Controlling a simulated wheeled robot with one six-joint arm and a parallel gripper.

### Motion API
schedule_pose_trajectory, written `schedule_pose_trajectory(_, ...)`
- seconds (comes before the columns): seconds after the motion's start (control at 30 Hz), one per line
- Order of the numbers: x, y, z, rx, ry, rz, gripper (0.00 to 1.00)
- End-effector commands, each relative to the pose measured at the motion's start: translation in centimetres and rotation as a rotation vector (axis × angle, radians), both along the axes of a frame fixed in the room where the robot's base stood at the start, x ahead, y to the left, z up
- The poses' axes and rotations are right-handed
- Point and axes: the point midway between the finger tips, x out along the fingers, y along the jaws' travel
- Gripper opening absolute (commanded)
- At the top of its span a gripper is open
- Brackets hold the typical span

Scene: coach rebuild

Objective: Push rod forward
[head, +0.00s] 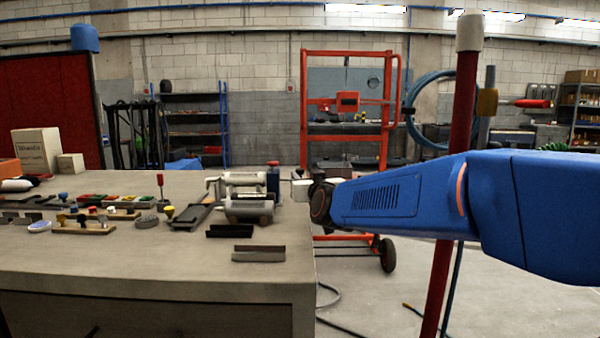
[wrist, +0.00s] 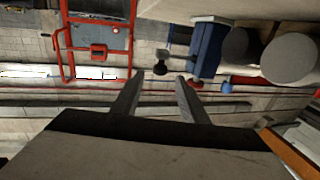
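A short rod with a dark round knob (wrist: 160,67) sticks out beside a blue block (wrist: 208,50) in the wrist view. My gripper (wrist: 158,80) is open, its two grey fingers apart. The knob appears in line with the gap between the fingertips, just beyond them; I cannot tell whether they touch. In the head view the blue block (head: 273,178) stands at the table's right end, by grey-white cylinders (head: 245,182). My gripper's pale body (head: 301,188) is right of the block; its fingertips cannot be made out there.
A red wheeled frame (head: 304,110) stands behind. A red post (head: 440,265) rises at the right. Bare floor shows right of the table.

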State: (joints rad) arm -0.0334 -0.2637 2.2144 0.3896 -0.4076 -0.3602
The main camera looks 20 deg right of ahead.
Motion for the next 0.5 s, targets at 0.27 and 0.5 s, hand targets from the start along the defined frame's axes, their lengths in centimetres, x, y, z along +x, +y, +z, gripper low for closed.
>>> schedule_pose_trajectory(0.27, 4.1, -0.5, -0.1, -0.001, 0.001, 0.000, 0.40)
schedule_pose_trajectory(0.5, 6.5, -0.8, 0.0, -0.001, 0.000, 0.000, 0.40)
